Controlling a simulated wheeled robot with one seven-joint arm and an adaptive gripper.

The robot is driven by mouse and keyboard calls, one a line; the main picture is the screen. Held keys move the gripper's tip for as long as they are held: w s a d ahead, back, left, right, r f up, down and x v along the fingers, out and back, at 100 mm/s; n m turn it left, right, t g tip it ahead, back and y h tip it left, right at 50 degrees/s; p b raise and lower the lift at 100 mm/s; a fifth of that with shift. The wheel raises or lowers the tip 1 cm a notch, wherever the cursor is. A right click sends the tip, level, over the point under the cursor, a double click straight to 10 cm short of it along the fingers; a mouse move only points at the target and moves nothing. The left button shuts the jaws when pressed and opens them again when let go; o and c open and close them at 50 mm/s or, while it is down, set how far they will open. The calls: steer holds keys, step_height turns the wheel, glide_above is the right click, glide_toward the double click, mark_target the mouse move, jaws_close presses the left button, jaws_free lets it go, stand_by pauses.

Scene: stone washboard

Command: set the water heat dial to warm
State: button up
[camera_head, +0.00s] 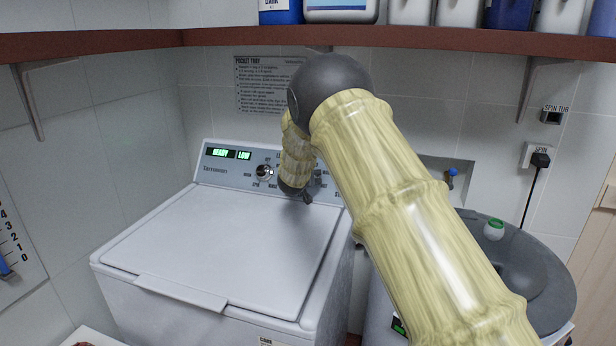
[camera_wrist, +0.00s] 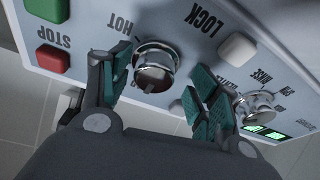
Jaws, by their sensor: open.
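The water heat dial (camera_wrist: 155,62) is a round silver knob on the grey control panel in the wrist view, where the panel appears upside down. The word HOT stands beside it; its other labels are hidden or unreadable. A dark mark shows on the knob's lower part, but I cannot tell which setting it marks. My gripper (camera_wrist: 157,88) is open, with one dark green-padded finger on each side of the knob; contact is not clear. In the head view my gripper (camera_head: 299,192) is at the washer panel's right part, and the arm hides this dial.
A second silver dial (camera_wrist: 257,106) is close to the right finger in the wrist view. A white LOCK button (camera_wrist: 237,47) and red STOP button (camera_wrist: 53,60) are nearby. The white washer lid (camera_head: 220,240) is shut and clear. A brown shelf (camera_head: 440,48) runs above my arm.

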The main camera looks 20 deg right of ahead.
steer(key=shift+w+d+f, duration=0.1)
steer(key=shift+w+d, duration=0.3)
steer(key=shift+w, duration=0.3)
steer(key=shift+s+r, duration=0.9)
steer(key=shift+r, duration=0.1)
steer(key=shift+w+f, duration=0.7)
steer(key=shift+f, duration=0.2)
steer(key=c, duration=0.5)
steer(key=shift+r, duration=0.1)
steer(key=c, duration=0.3)
steer(key=shift+s+r, duration=0.1)
steer(key=shift+r, duration=0.1)
steer(key=shift+c, duration=0.9)
